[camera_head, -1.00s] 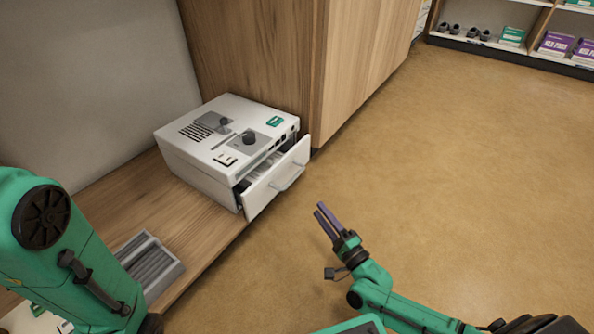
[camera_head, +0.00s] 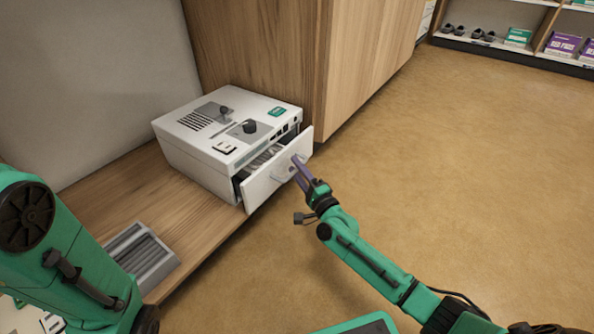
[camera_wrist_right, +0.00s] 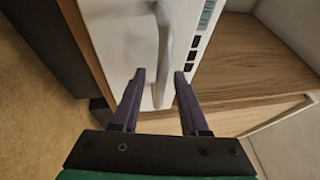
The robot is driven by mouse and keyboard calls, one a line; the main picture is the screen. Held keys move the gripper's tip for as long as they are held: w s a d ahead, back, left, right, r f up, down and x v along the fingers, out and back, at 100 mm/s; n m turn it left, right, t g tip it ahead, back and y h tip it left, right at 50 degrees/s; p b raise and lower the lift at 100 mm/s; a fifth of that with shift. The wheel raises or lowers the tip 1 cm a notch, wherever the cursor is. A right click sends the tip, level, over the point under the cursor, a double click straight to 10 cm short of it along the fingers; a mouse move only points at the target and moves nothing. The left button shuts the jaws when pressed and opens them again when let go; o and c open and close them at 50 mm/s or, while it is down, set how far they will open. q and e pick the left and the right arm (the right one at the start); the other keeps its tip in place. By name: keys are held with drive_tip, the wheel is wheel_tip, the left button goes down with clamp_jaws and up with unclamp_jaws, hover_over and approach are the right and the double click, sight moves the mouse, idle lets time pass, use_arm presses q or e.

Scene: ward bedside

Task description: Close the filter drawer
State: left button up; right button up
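The white machine (camera_head: 190,160) sits on a wooden shelf, and its filter drawer (camera_head: 258,189) stands open, with pale contents showing inside. A bar handle (camera_head: 283,177) is on the drawer front; in the right wrist view the pale handle (camera_wrist_right: 163,45) runs lengthwise. My right gripper (camera_head: 296,161) is at the drawer front, by the handle. In the right wrist view my right gripper (camera_wrist_right: 160,74) has its two purple fingers apart, with the handle's lower end between them; I cannot tell whether they touch it. My left arm is at the left edge, its gripper out of view.
A grey ribbed tray (camera_head: 140,252) lies on the wooden shelf (camera_head: 195,225) in front of the machine. A tall wooden cabinet (camera_head: 365,60) stands behind and right of it. The floor (camera_head: 470,170) to the right is clear. Stocked shelves (camera_head: 500,45) are far back.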

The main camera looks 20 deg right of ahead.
clamp_jaws()
idle(1.3)
